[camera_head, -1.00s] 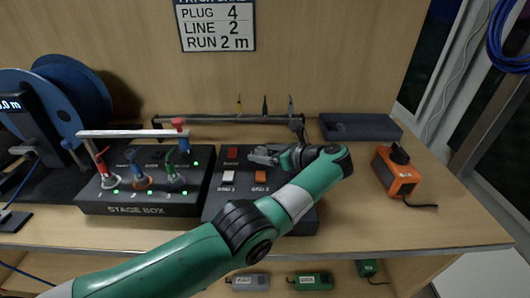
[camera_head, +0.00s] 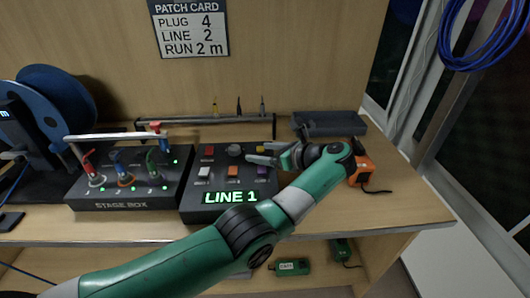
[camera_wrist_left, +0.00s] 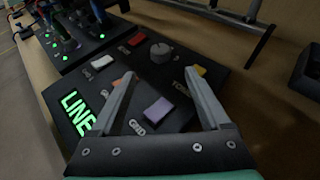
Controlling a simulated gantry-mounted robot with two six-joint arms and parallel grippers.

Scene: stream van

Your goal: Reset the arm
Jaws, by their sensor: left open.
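My left arm (camera_head: 150,265) reaches in from the left of the head view and bends back over the bench. Its gripper (camera_head: 262,154) is open and empty above the right part of the black button panel (camera_head: 228,205). In the left wrist view the two fingers (camera_wrist_left: 158,100) stand apart over the panel, with a purple button (camera_wrist_left: 158,110) between them. The panel also has red, white, orange and yellow buttons and a grey knob (camera_head: 234,149). Its display (camera_head: 230,197) glows green and reads LINE 1. My right gripper is not in view.
The stage box (camera_head: 125,203) with several coloured plugs stands left of the panel. A blue cable reel (camera_head: 52,105) is farther left. A dark tray (camera_head: 330,123) and an orange device (camera_head: 362,166) lie to the right. A rail (camera_head: 205,122) runs behind the panel.

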